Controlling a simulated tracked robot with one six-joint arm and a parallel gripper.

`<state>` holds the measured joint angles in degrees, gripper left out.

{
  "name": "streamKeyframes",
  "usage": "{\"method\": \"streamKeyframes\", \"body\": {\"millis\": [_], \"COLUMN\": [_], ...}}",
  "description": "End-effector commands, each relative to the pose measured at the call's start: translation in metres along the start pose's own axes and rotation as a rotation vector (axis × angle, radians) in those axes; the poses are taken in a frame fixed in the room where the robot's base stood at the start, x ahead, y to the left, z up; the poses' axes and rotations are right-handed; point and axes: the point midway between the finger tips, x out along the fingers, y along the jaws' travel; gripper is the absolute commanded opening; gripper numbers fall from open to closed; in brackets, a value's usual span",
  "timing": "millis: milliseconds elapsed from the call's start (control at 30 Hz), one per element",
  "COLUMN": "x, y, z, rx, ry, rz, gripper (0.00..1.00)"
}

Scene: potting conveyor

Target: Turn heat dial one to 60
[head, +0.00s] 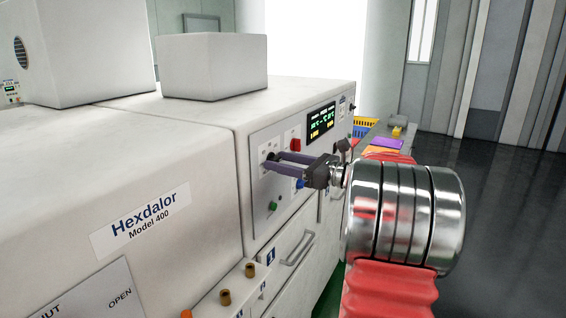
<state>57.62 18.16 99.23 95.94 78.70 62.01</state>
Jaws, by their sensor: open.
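The white machine's control panel (262,188) faces right. It carries a dark knob (271,157), partly hidden by my gripper's fingers; its pointer and scale cannot be read. I cannot tell from the labels whether it is heat dial one. My gripper (272,161) has its two purple fingers spread, with the tips at the panel on either side of the dark knob. I cannot tell whether they touch it. A lit display (321,121) sits on the upper right of the panel; its figures are too small to read.
A red switch (295,146), a blue knob (300,184) and a green button (273,206) sit close around my fingers. Below are a drawer handle (298,249) and brass-coloured posts (250,270) on a ledge. Open floor (510,215) lies to the right.

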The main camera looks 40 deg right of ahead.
Motion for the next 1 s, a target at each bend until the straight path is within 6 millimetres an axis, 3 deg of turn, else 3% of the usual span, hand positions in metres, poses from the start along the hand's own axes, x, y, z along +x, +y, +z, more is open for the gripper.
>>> {"method": "streamKeyframes", "body": {"millis": [300,867,1000], "x": [0.0018,0.0011,-0.0003], "y": [0.0001,-0.0004,-0.0028], "z": [0.0,0.0001,0.0001], "rx": [0.0,0.0,-0.002], "ry": [0.0,0.0,0.0], "rz": [0.0,-0.001,-0.004], "gripper": [0.51,0.12,0.1]}}
